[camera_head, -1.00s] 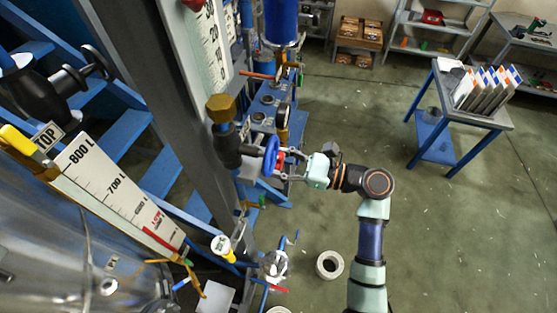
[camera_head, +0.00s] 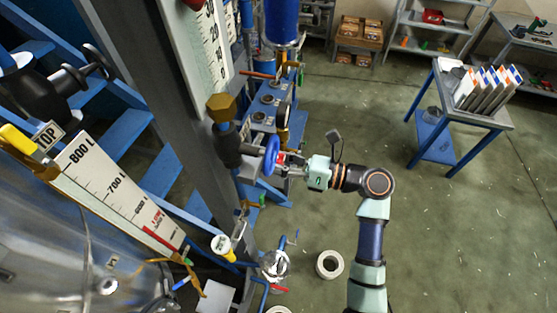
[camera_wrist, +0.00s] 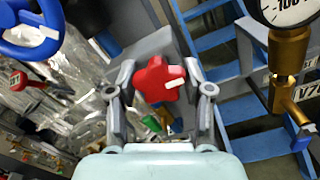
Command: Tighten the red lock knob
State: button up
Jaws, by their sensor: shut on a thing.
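The red lock knob (camera_wrist: 158,79) is star-shaped with a small white mark, and sits between the fingers of my gripper (camera_wrist: 161,95) in the wrist view. The fingers close on it from both sides. In the head view my gripper (camera_head: 291,167) reaches left to the knob, of which only a little red (camera_head: 281,158) shows beside the blue handwheel (camera_head: 271,155). The blue handwheel also shows at the upper left of the wrist view (camera_wrist: 30,38). The far side of the knob is hidden.
A brass fitting with a pressure gauge (camera_wrist: 290,50) stands close on the right in the wrist view. A grey steel column (camera_head: 185,120) is left of the handwheel. A blue-legged table with binders (camera_head: 497,115) stands at the right, with open floor between.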

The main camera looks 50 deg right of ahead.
jog(key=o, duration=1.2)
jog(key=shift+c, duration=0.2)
jog(key=v, duration=1.2)
